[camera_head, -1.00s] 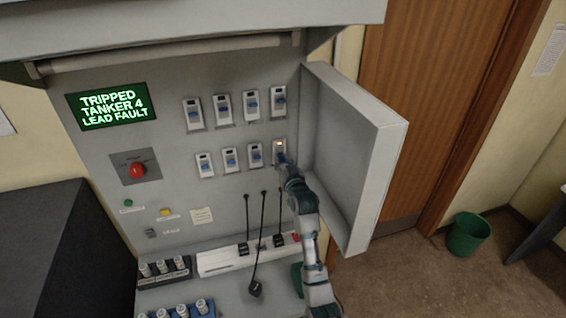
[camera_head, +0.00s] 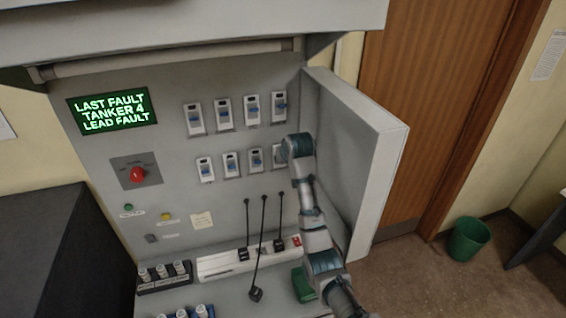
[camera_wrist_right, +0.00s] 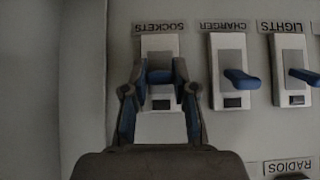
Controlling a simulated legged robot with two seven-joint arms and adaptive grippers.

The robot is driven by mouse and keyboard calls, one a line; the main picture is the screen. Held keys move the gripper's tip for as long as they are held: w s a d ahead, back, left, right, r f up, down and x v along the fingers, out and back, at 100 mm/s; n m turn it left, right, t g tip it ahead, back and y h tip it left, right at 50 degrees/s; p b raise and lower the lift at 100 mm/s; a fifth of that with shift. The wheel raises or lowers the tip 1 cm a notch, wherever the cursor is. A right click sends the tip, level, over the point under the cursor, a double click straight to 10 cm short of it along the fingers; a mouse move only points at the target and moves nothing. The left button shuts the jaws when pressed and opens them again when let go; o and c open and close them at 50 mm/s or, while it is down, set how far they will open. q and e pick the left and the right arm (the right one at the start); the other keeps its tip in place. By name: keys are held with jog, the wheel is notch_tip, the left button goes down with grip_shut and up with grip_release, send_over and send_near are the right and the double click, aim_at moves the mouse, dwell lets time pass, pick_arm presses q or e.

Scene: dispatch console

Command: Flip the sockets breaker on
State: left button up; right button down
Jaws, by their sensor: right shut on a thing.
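The sockets breaker (camera_wrist_right: 160,45) is at the left of the right wrist view, where its label appears upside down. Its blue lever (camera_wrist_right: 160,76) is between the fingertips of my right gripper (camera_wrist_right: 159,80), which is shut on it. In the head view the sockets breaker (camera_head: 277,155) is the rightmost of the lower row, partly hidden by my right gripper (camera_head: 286,152). The small window below the lever in the wrist view looks dark. My left gripper is out of view.
The charger breaker (camera_wrist_right: 230,50) is close beside it. An open cabinet door (camera_head: 350,160) stands just right of my arm. The display (camera_head: 112,109) reads "LAST FAULT TANKER 4 LEAD FAULT".

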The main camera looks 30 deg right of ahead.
jog(key=shift+w+r+g+y, duration=0.15)
jog(key=shift+g+y, duration=0.15)
jog(key=shift+g, duration=0.8)
jog(key=c, duration=1.1)
grip_release()
jog(key=shift+o, duration=0.9)
jog(key=shift+w, duration=0.15)
jog(key=shift+w+d, duration=0.1)
jog(key=d+v, duration=0.1)
jog(key=v, duration=0.6)
jog(key=shift+a, duration=0.5)
